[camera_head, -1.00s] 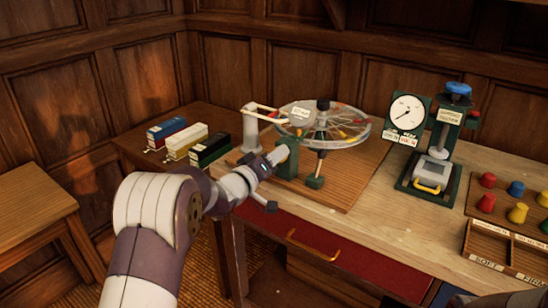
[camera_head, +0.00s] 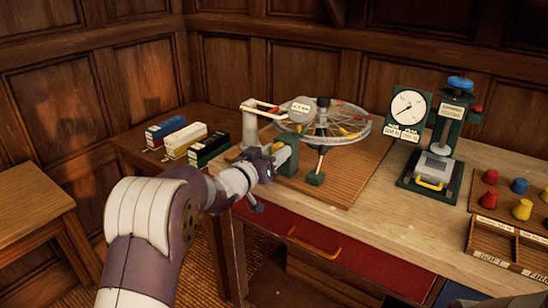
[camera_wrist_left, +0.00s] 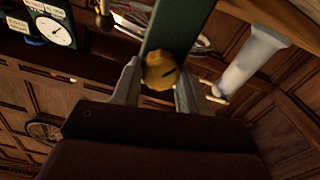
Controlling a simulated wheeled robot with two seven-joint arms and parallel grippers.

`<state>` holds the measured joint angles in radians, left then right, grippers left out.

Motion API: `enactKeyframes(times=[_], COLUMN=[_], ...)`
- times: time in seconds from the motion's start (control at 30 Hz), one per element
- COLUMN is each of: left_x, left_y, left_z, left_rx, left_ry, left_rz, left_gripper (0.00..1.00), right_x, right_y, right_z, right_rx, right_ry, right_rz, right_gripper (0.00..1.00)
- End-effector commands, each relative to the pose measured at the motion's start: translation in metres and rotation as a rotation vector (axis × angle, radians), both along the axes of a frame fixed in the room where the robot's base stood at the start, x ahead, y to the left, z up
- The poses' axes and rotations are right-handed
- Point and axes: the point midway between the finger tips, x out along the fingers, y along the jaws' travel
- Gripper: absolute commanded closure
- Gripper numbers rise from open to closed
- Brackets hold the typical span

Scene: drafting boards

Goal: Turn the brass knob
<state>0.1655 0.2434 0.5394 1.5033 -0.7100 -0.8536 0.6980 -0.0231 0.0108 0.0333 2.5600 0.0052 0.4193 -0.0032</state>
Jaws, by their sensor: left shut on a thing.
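The brass knob (camera_wrist_left: 160,72) is a yellow rounded piece with a dark slot, in the middle of the left wrist view. It sits against a dark green post (camera_wrist_left: 178,28), which belongs to the wheel device on the desk. My left gripper (camera_wrist_left: 158,80) has one grey finger on each side of the knob and is shut on it. In the head view my left gripper (camera_head: 281,157) reaches the green post (camera_head: 290,161) from the front left and hides the knob. The spoked wheel (camera_head: 340,122) stands behind it. My right gripper is not in view.
Three small boxes (camera_head: 181,136) stand left of the wheel's wooden board (camera_head: 345,190). A dial gauge (camera_head: 408,106) and green press (camera_head: 440,140) stand to the right. Coloured knobs (camera_head: 522,209) and a divided tray (camera_head: 500,250) are at far right. Bare desk lies between.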

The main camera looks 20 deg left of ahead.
Motion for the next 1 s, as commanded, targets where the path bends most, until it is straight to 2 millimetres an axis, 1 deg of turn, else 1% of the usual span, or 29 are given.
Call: enactKeyframes(times=[0.03, 0.47, 1.0], left_x=[0.0, -0.001, -0.001], left_y=[0.0, -0.002, -0.003], left_z=[-0.003, -0.005, -0.006], left_rx=[0.039, 0.424, 0.906], left_ry=[-0.014, -0.153, -0.328], left_rz=[0.0, 0.0, -0.001], left_gripper=[0.87, 0.87, 0.87], right_x=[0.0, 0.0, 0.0], right_y=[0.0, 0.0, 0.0], right_z=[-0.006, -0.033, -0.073], right_rx=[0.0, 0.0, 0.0], right_ry=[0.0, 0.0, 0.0], right_rz=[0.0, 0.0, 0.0], right_gripper=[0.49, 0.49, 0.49])
